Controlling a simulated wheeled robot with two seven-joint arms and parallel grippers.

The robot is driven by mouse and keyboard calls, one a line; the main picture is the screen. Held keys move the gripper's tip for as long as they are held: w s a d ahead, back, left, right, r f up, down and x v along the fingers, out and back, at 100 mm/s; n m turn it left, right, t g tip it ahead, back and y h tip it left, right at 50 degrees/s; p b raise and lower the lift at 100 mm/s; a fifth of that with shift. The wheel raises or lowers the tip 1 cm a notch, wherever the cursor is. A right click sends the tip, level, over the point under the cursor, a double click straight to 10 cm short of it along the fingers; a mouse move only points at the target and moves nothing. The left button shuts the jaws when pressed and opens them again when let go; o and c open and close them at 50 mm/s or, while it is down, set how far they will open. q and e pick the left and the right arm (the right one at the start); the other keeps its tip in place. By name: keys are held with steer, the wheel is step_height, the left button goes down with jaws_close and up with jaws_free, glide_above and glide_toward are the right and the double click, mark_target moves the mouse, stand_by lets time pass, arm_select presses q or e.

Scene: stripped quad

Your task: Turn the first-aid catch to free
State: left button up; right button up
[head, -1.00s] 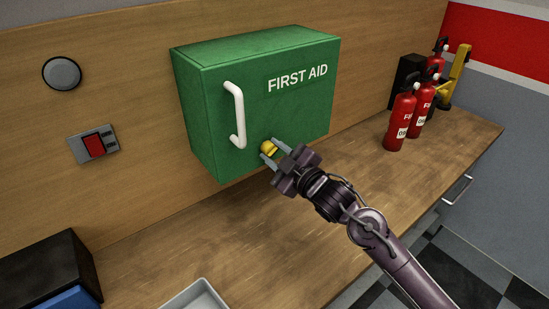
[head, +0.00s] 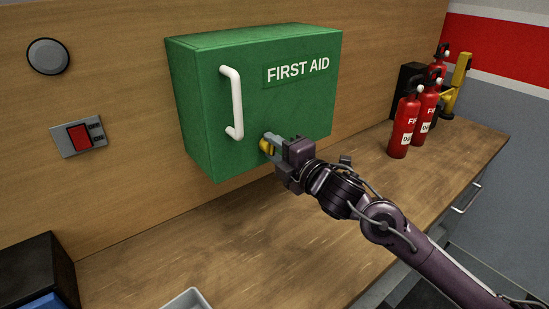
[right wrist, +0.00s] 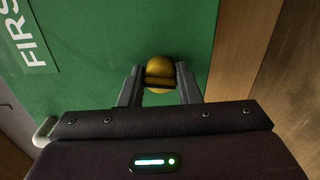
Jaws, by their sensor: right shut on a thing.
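The green first-aid cabinet (head: 205,118) hangs on the wooden back wall with its door closed. It has a white handle (head: 236,104) and a "FIRST AID" label. The yellow catch (head: 265,147) sits on the lower part of the door, right of the handle. My right gripper (head: 270,144) is shut on the catch. In the right wrist view the catch (right wrist: 160,72) shows as a round yellow knob with a dark bar across it, between the two fingers (right wrist: 158,88). The fingers partly hide the catch in the head view. My left gripper is not in view.
Several red fire extinguishers (head: 404,125) stand at the right end of the wooden worktop (head: 215,245). A red switch (head: 79,137) and a round grey disc (head: 48,56) are on the wall at left. A dark box (head: 35,268) and a pale tray (head: 187,299) are in front.

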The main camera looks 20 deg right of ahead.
steer(key=shift+f+n+b, duration=0.1)
steer(key=shift+n+b, duration=0.5)
steer(key=shift+n, duration=0.3)
steer(key=o, duration=1)
steer(key=shift+c, duration=0.2)
steer(key=b+v, duration=0.2)
steer(key=v, duration=0.5)
steer(key=shift+s, duration=0.4)
steer(key=shift+d, duration=0.15)
